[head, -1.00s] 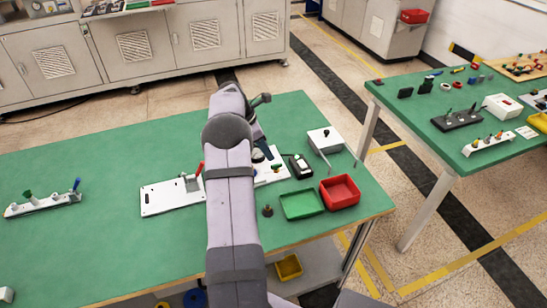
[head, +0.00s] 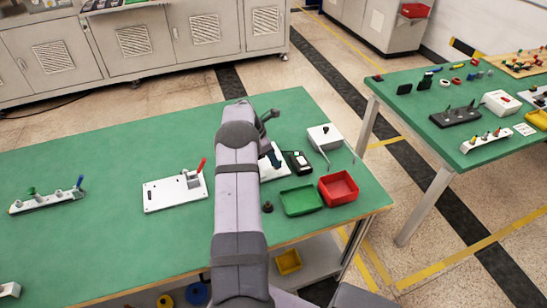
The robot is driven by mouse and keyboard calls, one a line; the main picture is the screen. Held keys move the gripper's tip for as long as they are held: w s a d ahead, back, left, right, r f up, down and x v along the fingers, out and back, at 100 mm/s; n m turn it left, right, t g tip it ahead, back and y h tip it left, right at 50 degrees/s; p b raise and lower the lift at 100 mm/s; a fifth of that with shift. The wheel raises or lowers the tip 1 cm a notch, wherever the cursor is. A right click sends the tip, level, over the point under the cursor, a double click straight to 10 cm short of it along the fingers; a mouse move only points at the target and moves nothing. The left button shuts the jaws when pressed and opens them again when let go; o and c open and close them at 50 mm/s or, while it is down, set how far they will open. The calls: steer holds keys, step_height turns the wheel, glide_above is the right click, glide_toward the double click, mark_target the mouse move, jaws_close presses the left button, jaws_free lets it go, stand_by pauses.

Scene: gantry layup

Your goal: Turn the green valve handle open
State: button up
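My gripper (head: 272,157) points down over a small white plate (head: 277,170) right of centre. My arm and gripper cover much of this plate, and no green handle shows on it now. Whether the gripper touches anything there is hidden. The fingers are too small and dark to tell open from shut. Another green handle (head: 31,190) stands on a white rail (head: 47,202) at the far left of the table, well apart from my gripper. That rail also bears a blue handle (head: 79,182).
A white board (head: 160,197) with a red lever (head: 202,164) lies left of my arm. Right of the gripper are a black device (head: 297,162), a white box (head: 325,138), a green tray (head: 301,201) and a red bin (head: 338,188). The table's left middle is clear.

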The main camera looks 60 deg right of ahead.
steer(key=shift+c, duration=0.2)
jaws_close()
steer(key=shift+d+f+m+b, duration=0.1)
steer(key=shift+f+m+b, duration=0.1)
steer(key=shift+m+b, duration=0.7)
steer(key=shift+w+d+r+m+g+y+b, duration=0.1)
steer(key=shift+d+r+m+g+y+b, duration=0.1)
steer(key=shift+m+g+y+b, duration=0.45)
steer(key=shift+m+b, duration=0.35)
steer(key=shift+m, duration=0.4)
steer(key=shift+a+t, duration=0.1)
steer(key=shift+t, duration=0.15)
steer(key=shift+o, duration=0.2)
jaws_free()
steer(key=shift+r, duration=0.1)
